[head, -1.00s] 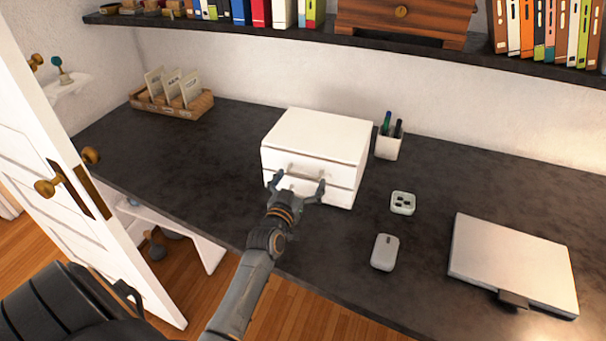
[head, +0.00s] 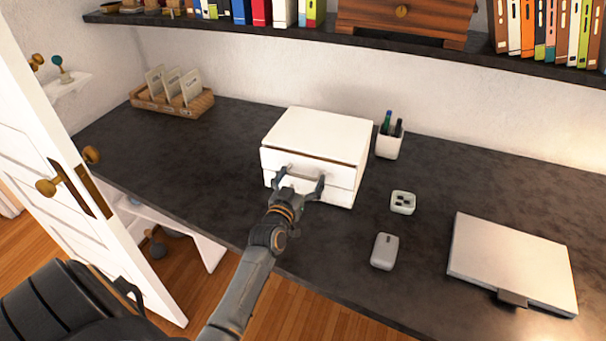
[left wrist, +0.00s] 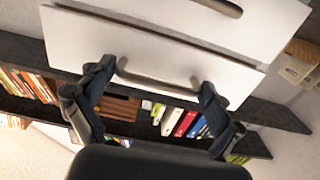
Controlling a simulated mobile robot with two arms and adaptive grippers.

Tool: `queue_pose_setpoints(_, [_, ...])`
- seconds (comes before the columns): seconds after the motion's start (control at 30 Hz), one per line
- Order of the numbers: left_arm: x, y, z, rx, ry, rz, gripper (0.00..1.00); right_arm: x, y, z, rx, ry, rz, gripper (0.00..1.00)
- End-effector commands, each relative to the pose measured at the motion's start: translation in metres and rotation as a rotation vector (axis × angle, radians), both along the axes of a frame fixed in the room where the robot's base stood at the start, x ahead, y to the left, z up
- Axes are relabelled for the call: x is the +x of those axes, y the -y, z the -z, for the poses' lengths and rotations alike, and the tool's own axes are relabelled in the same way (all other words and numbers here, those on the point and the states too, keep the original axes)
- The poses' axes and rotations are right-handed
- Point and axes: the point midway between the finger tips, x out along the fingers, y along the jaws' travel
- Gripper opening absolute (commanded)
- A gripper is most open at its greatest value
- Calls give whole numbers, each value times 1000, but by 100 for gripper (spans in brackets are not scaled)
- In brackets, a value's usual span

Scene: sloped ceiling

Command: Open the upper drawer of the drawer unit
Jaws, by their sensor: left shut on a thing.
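The white drawer unit (head: 318,135) stands on the dark desk, with two drawers one above the other. The upper drawer (head: 345,172) stands slightly out, with a thin dark gap under the unit's top. My left gripper (head: 301,184) is at the front of the upper drawer. Its two fingers are spread across the bar handle (left wrist: 155,80) and grip it at its ends, as the left wrist view shows. The lower drawer (head: 338,194) looks shut; the gripper partly hides its front. My right gripper is not in view.
A pen cup (head: 389,145) stands right of the unit. A card tray (head: 172,103) is at the back left. The desk left of the unit is clear.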

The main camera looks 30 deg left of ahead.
Motion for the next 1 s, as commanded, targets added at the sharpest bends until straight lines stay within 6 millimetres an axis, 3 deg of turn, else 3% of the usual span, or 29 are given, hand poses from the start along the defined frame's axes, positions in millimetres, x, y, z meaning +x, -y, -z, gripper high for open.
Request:
queue_pose_setpoints(0.3, [-68,19,-3,-1,-10,6,36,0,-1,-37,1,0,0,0])
queue_pose_setpoints(0.6, [-124,33,-1,-3,-5,5,36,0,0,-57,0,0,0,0])
queue_pose_setpoints(0.8, [-139,37,0,-4,-3,5,36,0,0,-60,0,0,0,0])
queue_pose_setpoints(1.0, [-141,37,1,-4,-1,5,36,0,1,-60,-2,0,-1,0])
